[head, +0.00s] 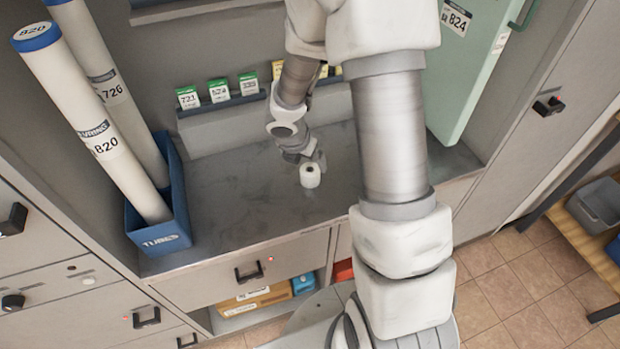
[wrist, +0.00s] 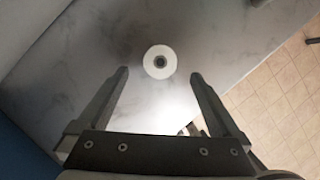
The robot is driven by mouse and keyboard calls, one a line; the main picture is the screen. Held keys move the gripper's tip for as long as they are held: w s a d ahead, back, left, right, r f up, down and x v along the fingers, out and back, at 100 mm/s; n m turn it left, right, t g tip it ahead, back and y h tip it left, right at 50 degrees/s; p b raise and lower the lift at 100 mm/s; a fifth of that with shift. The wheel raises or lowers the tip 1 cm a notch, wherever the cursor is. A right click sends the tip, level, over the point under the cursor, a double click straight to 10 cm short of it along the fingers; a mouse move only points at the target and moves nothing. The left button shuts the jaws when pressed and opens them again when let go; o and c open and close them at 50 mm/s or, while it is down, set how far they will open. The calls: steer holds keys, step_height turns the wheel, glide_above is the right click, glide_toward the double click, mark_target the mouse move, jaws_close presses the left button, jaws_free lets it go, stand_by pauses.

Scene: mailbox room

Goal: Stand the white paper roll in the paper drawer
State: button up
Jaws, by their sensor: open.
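The white paper roll (head: 310,176) stands upright on the grey counter (head: 245,195), with its dark core hole facing up. In the wrist view the roll (wrist: 159,62) lies just beyond and between the open fingers. My gripper (wrist: 159,75) is open and empty, with one finger on each side of the line to the roll; in the head view it (head: 306,160) is just behind the roll and partly hidden. A closed drawer front (head: 240,268) with a black handle is below the counter. I cannot tell whether it is the paper drawer.
A blue box marked TUBES (head: 165,236) holds tall white tubes at the left. A rail of numbered cards (head: 219,100) runs along the back. An open shelf below holds boxes (head: 257,299).

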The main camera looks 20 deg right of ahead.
mark_target(310, 169)
steer(key=b+x, duration=0.2)
steer(key=x, duration=0.4)
steer(key=shift+r, duration=0.1)
jaws_close()
stand_by(0.4)
steer(key=shift+r, duration=0.15)
